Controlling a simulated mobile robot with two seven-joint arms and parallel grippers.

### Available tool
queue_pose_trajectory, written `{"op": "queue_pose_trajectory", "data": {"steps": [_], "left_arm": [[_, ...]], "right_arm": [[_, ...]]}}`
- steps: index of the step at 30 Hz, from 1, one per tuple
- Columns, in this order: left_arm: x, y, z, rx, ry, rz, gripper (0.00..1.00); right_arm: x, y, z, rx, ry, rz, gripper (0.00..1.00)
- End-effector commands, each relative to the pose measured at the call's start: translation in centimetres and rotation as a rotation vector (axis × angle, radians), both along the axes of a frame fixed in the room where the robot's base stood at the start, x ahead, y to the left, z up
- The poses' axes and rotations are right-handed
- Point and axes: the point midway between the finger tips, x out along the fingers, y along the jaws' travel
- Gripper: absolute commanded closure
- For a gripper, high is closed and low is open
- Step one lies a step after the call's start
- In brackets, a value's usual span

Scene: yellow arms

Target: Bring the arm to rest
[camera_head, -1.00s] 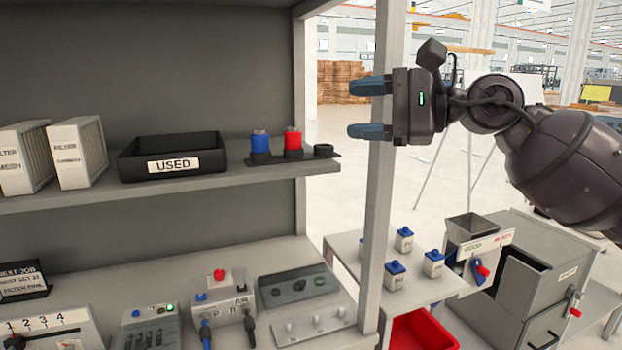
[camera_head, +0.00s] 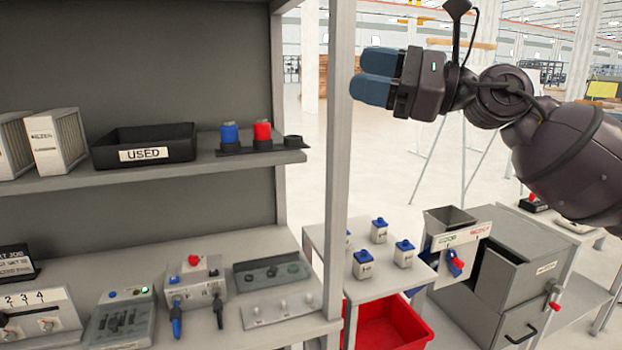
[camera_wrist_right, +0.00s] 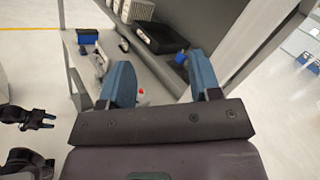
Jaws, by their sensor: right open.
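My right gripper (camera_head: 376,77) is raised at the upper right of the head view, to the right of the shelf post and apart from everything there. Its two blue fingers point left. In the right wrist view the fingers of the gripper (camera_wrist_right: 160,85) stand wide apart with nothing between them. The dark right arm comes in from the right edge of the head view. The left gripper does not show in the head view; a dark gripper (camera_wrist_right: 40,120) at the left of the right wrist view appears to be my left one, too small to judge.
A grey shelf unit (camera_head: 327,140) fills the left, with a black USED bin (camera_head: 145,147), filters (camera_head: 53,142) and blue and red canisters (camera_head: 262,132). Right of it are small blue-capped bottles (camera_head: 404,254), a red bin (camera_head: 400,330) and a grey machine (camera_head: 515,270). Floor behind the arm is open.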

Motion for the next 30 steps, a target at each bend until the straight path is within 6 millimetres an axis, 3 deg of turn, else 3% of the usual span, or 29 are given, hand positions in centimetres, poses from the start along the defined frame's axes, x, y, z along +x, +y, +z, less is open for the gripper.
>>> {"op": "queue_pose_trajectory", "data": {"steps": [3, 6, 10, 14, 20, 25, 30], "left_arm": [[0.2, 0.1, 0.1, 0.003, -0.004, -0.003, 0.57], [0.2, -0.1, 0.1, 0.000, -0.005, -0.003, 0.57], [0.2, -0.2, 0.1, -0.003, -0.005, -0.002, 0.57], [0.1, -0.2, 0.0, -0.004, -0.002, 0.000, 0.57], [-0.4, -0.2, -0.2, -0.006, 0.008, 0.004, 0.57], [-0.6, -0.2, -0.3, -0.006, 0.012, 0.005, 0.57], [-0.5, -0.2, -0.3, -0.005, 0.009, 0.005, 0.57]], "right_arm": [[-0.5, 0.0, 2.0, 0.163, 0.161, 0.053, 0.43], [-0.5, -0.2, 2.6, 0.309, 0.329, 0.106, 0.43], [0.4, -1.0, 1.6, 0.518, 0.594, 0.180, 0.43], [1.9, -2.3, -0.9, 0.721, 0.855, 0.239, 0.43], [4.5, -5.1, -8.0, 1.070, 1.281, 0.313, 0.43], [6.0, -7.9, -16.3, 1.387, 1.603, 0.343, 0.43], [5.7, -10.4, -25.2, 1.692, 1.851, 0.349, 0.43]]}}
